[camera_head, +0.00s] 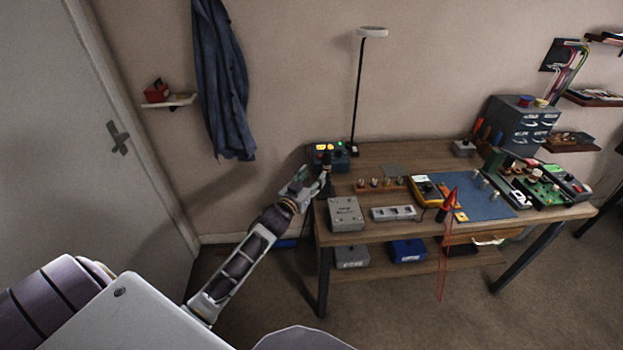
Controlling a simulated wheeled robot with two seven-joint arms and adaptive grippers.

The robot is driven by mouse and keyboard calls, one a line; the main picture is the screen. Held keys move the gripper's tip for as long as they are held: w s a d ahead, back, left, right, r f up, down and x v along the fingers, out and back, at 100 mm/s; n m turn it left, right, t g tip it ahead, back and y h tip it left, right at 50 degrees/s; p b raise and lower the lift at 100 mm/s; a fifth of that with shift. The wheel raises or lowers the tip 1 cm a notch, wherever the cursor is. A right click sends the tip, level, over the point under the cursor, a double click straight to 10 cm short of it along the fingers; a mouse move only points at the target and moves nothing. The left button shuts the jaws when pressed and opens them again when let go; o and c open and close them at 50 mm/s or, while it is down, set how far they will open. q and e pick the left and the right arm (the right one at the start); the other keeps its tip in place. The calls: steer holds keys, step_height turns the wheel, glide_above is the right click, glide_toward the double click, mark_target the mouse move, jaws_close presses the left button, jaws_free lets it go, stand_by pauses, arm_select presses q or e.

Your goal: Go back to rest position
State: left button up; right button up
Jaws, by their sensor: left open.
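My left arm reaches from the lower left to the left end of the wooden workbench (375,155). My left gripper (326,168) is open, at the front of a dark box with lit yellow displays (340,160), the tuner by its look. The gripper covers part of the box's front, so its knobs are hidden. I cannot tell whether the fingers touch it. My right gripper is not in view.
A grey metal box (346,213), a grey slotted block (393,213) and a yellow multimeter (428,191) stand near the front edge. A thin lamp (358,90) rises behind the dark box. A door (80,110) is at left; the floor between is clear.

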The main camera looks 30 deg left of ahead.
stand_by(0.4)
arm_select(q)
steer(key=s+d+f+g+y, duration=0.1)
steer(key=s+d+f+g, duration=0.3)
steer(key=s, duration=0.3)
steer(key=s+d+f+g, duration=0.2)
steer(key=s+f+g, duration=0.1)
steer(key=s+f, duration=0.3)
steer(key=s+d+f+m+g+h, duration=0.1)
steer(key=s+d+g, duration=0.25)
steer(key=s, duration=0.65)
steer(key=s+d+f+m+g, duration=0.15)
steer(key=s+g, duration=0.25)
steer(key=s, duration=0.5)
step_height(320, 180, down, 33)
steer(key=s+g, duration=0.1)
steer(key=s, duration=0.2)
steer(key=s+a+f, duration=0.2)
steer(key=s+f, duration=0.7)
steer(key=s, duration=0.1)
steer(key=s+a+f+g, duration=0.1)
steer(key=s+a+f, duration=0.2)
steer(key=s+f, duration=0.7)
steer(key=shift+s, duration=0.7)
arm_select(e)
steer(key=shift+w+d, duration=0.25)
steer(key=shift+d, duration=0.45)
